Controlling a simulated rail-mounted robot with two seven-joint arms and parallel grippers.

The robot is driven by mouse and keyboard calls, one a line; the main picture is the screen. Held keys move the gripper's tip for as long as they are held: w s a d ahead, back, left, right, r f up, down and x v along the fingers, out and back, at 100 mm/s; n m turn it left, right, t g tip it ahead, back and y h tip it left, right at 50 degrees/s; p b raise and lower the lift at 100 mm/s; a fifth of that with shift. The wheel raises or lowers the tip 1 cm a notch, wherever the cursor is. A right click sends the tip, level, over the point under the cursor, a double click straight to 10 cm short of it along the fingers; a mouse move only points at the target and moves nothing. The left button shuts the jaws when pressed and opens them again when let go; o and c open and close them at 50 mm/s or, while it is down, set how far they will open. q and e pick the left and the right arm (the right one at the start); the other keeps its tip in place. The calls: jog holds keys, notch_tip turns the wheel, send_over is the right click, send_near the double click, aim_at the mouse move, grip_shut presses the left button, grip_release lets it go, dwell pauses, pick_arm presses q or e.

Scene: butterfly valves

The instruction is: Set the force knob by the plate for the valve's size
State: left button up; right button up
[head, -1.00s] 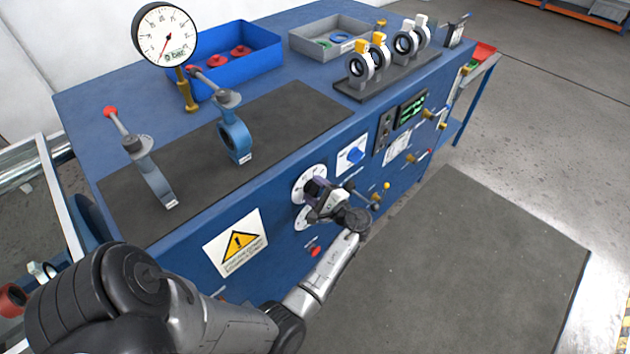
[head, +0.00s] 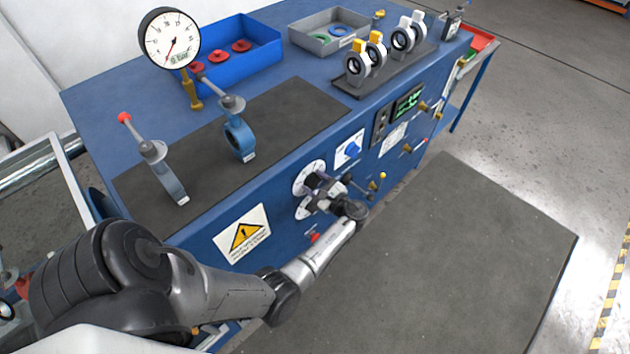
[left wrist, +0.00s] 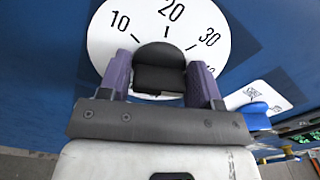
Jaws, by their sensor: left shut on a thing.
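My left gripper (left wrist: 160,75) is shut on a black knob (left wrist: 160,55), one finger on each side. The knob sits on a white dial (left wrist: 110,38) marked 10, 20 and 30, with a further number partly hidden. In the head view this dial (head: 309,165) is on the bench's front panel. The knob's pointer is hard to make out. Each carries a small white tag, too small to read. A white plate (head: 394,139) on the panel is also unreadable. My right gripper is not in view.
A blue switch (head: 352,149), a lit screen (head: 408,101) and brass fittings (head: 372,186) are to the right. A pressure gauge (head: 170,40), a blue bin (head: 262,58) and a grey tray (head: 303,38) stand on top. The floor mat is clear.

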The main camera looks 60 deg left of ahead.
pick_arm(q)
jog(key=shift+f, duration=0.1)
dwell(0.3)
jog(key=o, duration=0.8)
jog(key=shift+d, duration=0.1)
jog(key=shift+w+d, duration=0.1)
jog(key=shift+d, duration=0.15)
jog(key=b+v, duration=0.1)
jog(key=v, duration=1.2)
jog(key=shift+b, duration=0.4)
